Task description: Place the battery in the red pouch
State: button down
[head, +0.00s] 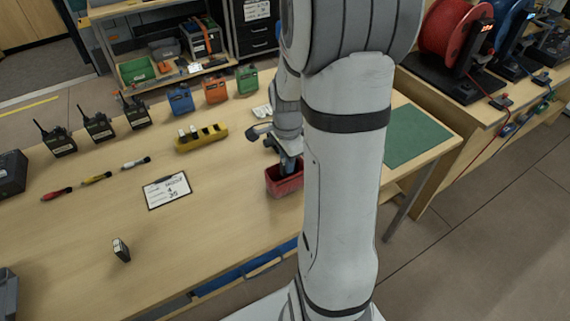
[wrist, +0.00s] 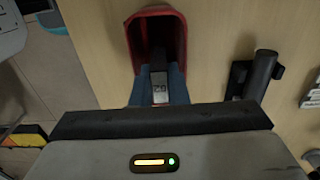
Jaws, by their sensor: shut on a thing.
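The red pouch (head: 284,186) stands open-topped near the front edge of the wooden table in the head view, partly behind my arm. It also shows in the wrist view (wrist: 157,22), where I look down into its dark inside. My gripper (wrist: 158,85) is shut on a battery (wrist: 159,86), a small pale block with dark print between the two blue fingers. The fingertips reach over the near rim of the pouch. How deep the battery sits is hard to tell. In the head view my gripper (head: 289,169) points down at the pouch.
A dark cylinder on a stand (wrist: 262,72) is close right of the pouch in the wrist view. In the head view a yellow holder (head: 202,138), coloured pouches, radios, a written card (head: 167,190) and a small dark block (head: 121,250) are on the table. The table's front is mostly clear.

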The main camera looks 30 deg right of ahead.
jog(key=shift+f, duration=0.6)
jog(key=shift+f, duration=0.1)
jog(key=c, duration=1.7)
grip_release()
